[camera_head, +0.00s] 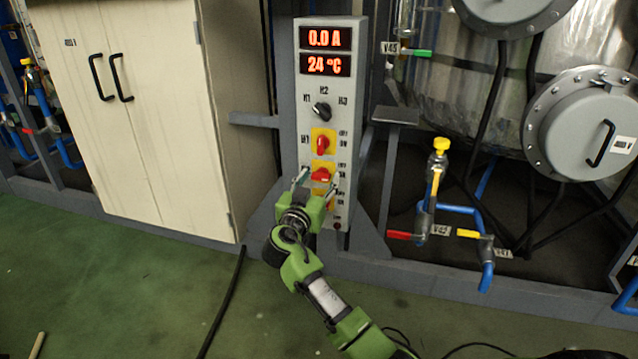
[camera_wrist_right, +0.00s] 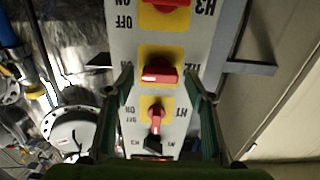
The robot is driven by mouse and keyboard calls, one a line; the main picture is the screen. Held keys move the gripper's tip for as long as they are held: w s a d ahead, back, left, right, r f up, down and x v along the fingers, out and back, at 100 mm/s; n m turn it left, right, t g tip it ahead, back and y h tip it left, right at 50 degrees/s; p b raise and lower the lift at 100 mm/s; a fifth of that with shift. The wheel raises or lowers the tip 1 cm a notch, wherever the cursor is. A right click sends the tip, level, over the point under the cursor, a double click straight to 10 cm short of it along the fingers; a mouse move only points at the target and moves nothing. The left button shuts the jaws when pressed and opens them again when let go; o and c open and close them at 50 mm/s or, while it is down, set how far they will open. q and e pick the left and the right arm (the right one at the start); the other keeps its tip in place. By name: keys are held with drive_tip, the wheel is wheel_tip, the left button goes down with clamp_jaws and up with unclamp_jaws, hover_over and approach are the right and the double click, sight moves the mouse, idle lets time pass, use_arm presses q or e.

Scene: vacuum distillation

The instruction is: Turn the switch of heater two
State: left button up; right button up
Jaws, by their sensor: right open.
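The heater two switch is a red rotary knob (camera_head: 321,174) on a yellow plate, in the middle of a column of three on the grey control panel (camera_head: 312,88). Its handle lies roughly horizontal. It also shows in the right wrist view (camera_wrist_right: 158,74), inverted, beside a partly hidden H2 label. My right gripper (camera_head: 317,183) is open in front of the panel, its fingers on either side of this knob. In the right wrist view the fingertips (camera_wrist_right: 158,71) flank the knob with gaps on both sides; contact with the panel cannot be told. My left gripper is out of view.
The H1 knob (camera_head: 322,144) above has an upright handle. The H3 knob (camera_wrist_right: 166,4) is partly cut off. A black selector (camera_head: 321,111) sits higher, under displays reading 0.0 A and 24 °C. A cabinet (camera_head: 130,110) stands left; pipes and valves (camera_head: 437,190) stand right.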

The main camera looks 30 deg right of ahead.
drive_tip(key=shift+w+d, duration=0.15)
drive_tip(key=shift+d, duration=0.05)
drive_tip(key=c, duration=1.1)
